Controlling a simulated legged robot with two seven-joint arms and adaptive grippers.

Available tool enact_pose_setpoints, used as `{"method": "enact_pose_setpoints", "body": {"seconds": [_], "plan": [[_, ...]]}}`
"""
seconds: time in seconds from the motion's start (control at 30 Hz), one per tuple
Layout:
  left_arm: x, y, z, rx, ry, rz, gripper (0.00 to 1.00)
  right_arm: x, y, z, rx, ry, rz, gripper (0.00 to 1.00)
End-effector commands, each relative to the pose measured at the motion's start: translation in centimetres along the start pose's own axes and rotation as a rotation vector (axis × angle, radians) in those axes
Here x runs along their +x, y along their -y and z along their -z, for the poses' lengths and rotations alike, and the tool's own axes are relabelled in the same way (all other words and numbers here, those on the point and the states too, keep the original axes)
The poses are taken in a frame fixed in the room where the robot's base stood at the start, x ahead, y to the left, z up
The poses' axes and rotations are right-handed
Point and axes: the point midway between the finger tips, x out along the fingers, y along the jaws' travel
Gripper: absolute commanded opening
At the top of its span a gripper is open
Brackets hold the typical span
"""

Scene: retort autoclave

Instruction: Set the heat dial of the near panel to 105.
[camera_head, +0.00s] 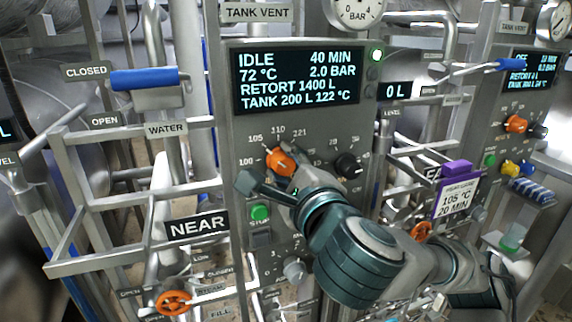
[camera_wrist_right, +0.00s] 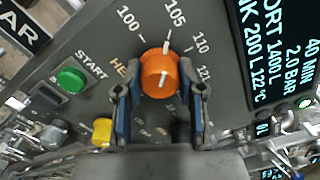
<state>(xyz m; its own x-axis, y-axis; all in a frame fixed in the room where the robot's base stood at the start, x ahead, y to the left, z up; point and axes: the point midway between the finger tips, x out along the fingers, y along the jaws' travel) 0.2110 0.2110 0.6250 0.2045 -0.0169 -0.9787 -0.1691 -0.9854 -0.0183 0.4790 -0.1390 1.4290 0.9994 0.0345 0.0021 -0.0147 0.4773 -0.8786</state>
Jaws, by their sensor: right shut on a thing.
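The heat dial (camera_head: 281,162) is an orange knob on the near panel (camera_head: 239,128), below its screen. It also shows in the right wrist view (camera_wrist_right: 158,72), between the two fingers. Its white pointer line points up, close to the 105 mark in the wrist view; the exact alignment is hard to tell. My right gripper (camera_wrist_right: 160,92) is shut on the dial, one finger on each side. In the head view the right gripper (camera_head: 276,185) reaches the dial from below right and partly covers it. My left gripper is not in view.
The screen (camera_head: 300,78) reads IDLE, 72 °C, 40 MIN. A black knob (camera_head: 347,165) is right of the dial, and a green START button (camera_head: 260,212) is below left. A purple-clipped card (camera_head: 457,195) reads 105 °C, 20 MIN. Rails and a blue handle (camera_head: 145,79) stand left.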

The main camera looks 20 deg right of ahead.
Motion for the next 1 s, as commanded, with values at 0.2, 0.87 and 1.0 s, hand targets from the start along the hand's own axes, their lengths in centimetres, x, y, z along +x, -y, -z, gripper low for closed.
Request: {"method": "enact_pose_setpoints", "body": {"seconds": [0.2,0.87,1.0], "plan": [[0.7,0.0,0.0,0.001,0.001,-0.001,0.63,0.2,-0.2,0.2,-0.193,-0.006,-0.007,0.03],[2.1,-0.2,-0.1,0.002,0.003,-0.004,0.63,0.2,-0.1,0.2,-0.492,-0.007,-0.007,0.03],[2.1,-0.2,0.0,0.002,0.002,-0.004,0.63,0.2,-0.1,0.2,-0.499,-0.007,-0.006,0.03]]}}
